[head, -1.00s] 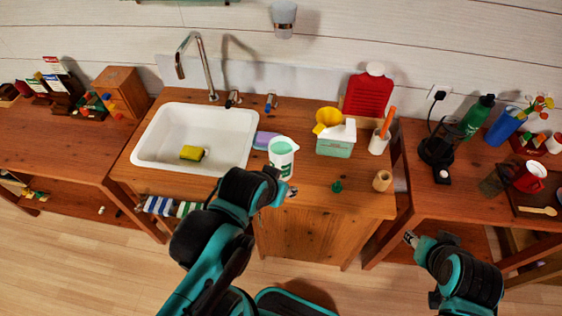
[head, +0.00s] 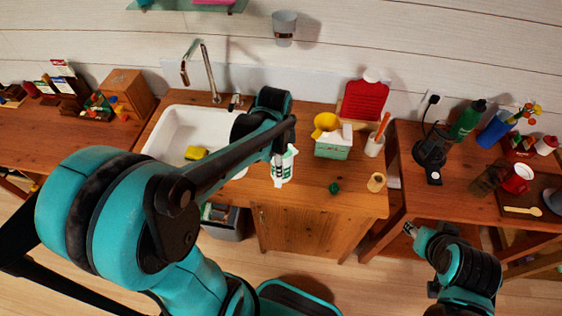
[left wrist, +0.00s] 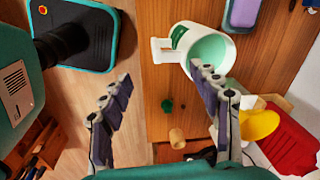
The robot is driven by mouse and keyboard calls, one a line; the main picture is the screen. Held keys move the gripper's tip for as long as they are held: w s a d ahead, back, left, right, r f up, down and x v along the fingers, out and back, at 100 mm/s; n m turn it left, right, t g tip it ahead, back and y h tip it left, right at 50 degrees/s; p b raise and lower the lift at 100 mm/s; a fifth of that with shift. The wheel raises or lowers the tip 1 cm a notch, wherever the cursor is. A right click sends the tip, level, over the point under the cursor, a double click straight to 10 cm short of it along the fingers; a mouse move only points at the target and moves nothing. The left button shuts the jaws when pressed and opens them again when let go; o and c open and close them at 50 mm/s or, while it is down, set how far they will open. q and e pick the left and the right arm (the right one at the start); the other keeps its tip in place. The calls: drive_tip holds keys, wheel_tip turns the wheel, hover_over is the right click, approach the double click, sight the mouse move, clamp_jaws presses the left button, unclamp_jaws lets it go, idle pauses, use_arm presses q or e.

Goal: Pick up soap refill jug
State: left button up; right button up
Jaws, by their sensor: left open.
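The soap refill jug appears to be the white jug with a green label and pale green top (head: 290,165), standing near the counter's front edge, right of the sink. In the left wrist view the jug (left wrist: 211,47) shows from above, its white handle toward the left. My left gripper (left wrist: 165,85) is open and empty, above the counter; its right finger overlaps the jug's lower edge, and the jug is not between the fingers. In the head view my left arm hides part of the jug. My right gripper (head: 409,229) is low at the right, away from the jug; its jaws are too small to judge.
A purple sponge (left wrist: 243,13) lies near the jug. A green-and-white box (head: 333,147), yellow funnel (head: 325,122), small green item (head: 334,188) and wooden cylinder (head: 376,182) stand to the right. The sink (head: 170,139) holds a yellow sponge (head: 196,153).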

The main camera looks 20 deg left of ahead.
use_arm(q)
drive_tip(key=shift+w+a+f+m+g+p, duration=0.35)
drive_tip(key=shift+w+a+f+m+g, duration=0.25)
drive_tip(key=shift+m, duration=0.4)
drive_tip(key=shift+w+f, duration=0.1)
drive_tip(key=shift+f, duration=0.2)
drive_tip(key=shift+m, duration=0.3)
drive_tip(key=f, duration=0.2)
drive_tip(key=f+b, duration=0.1)
drive_tip(key=f, duration=0.2)
drive_tip(key=f+b, duration=0.1)
drive_tip(key=f, duration=0.1)
drive_tip(key=shift+w+d+f, duration=0.15)
drive_tip(key=shift+w+f, duration=0.1)
drive_tip(key=shift+f, duration=0.1)
clamp_jaws()
